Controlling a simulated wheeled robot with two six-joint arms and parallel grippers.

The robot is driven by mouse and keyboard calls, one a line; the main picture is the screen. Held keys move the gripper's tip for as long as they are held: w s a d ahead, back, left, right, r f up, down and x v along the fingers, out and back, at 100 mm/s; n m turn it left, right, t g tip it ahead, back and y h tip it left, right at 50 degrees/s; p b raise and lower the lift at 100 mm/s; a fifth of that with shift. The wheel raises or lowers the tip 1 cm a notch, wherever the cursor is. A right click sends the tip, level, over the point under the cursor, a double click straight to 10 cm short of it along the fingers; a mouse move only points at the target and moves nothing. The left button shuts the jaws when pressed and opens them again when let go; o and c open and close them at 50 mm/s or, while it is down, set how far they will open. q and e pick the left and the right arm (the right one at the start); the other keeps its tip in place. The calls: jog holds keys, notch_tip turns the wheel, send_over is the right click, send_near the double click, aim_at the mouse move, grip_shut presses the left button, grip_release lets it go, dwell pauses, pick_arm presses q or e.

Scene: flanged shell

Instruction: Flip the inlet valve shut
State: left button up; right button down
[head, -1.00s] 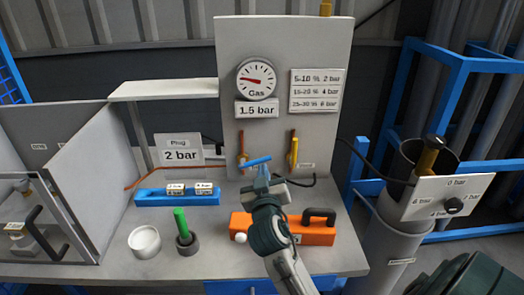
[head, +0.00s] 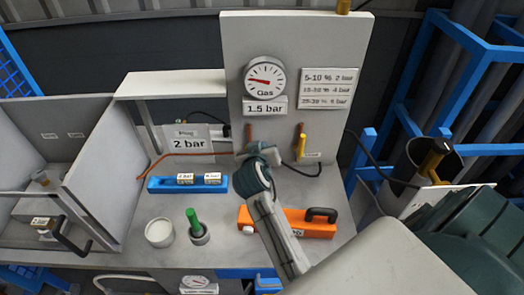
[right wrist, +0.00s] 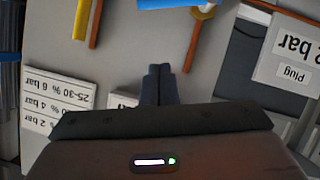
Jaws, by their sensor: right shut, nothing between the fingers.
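The gas panel (head: 285,40) carries two valves on orange pipes; their small tags are unreadable. The right valve has a yellow lever (head: 300,147) lying along its pipe; it also shows in the right wrist view (right wrist: 81,20). The left valve's blue lever (right wrist: 160,4) shows at the top edge of the right wrist view, crosswise to the pipe beside a brass body (right wrist: 206,11). In the head view my right gripper (head: 256,150) hides this lever. The right fingers (right wrist: 160,84) are shut and empty in front of the panel, apart from the lever in the wrist view.
A gas gauge (head: 264,77) is above the valves. On the bench are an orange case (head: 315,226), a blue block (head: 160,185), a white cup (head: 159,232) and a green-handled tool (head: 193,220). An open grey cabinet is at left. A canister (head: 422,160) stands at right.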

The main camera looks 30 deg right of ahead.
jog(key=w+d+f+b, duration=0.3)
jog(key=d+f+b, duration=0.1)
jog(key=f+b, duration=0.2)
jog(key=shift+w+d+f, duration=0.25)
jog(key=shift+d+f, duration=0.05)
jog(key=shift+d, duration=0.1)
jog(key=shift+s+d+f+m+t+y+b, duration=0.2)
jog(key=shift+s+d+f+m+y, duration=0.15)
jog(key=shift+f, duration=0.25)
jog(key=shift+s+d+f+m+t+y+b, duration=0.15)
jog(key=shift+d+f+m+y, duration=0.15)
jog(key=shift+f+m, duration=0.25)
jog(key=shift+w, duration=0.1)
jog(key=shift+r, duration=0.1)
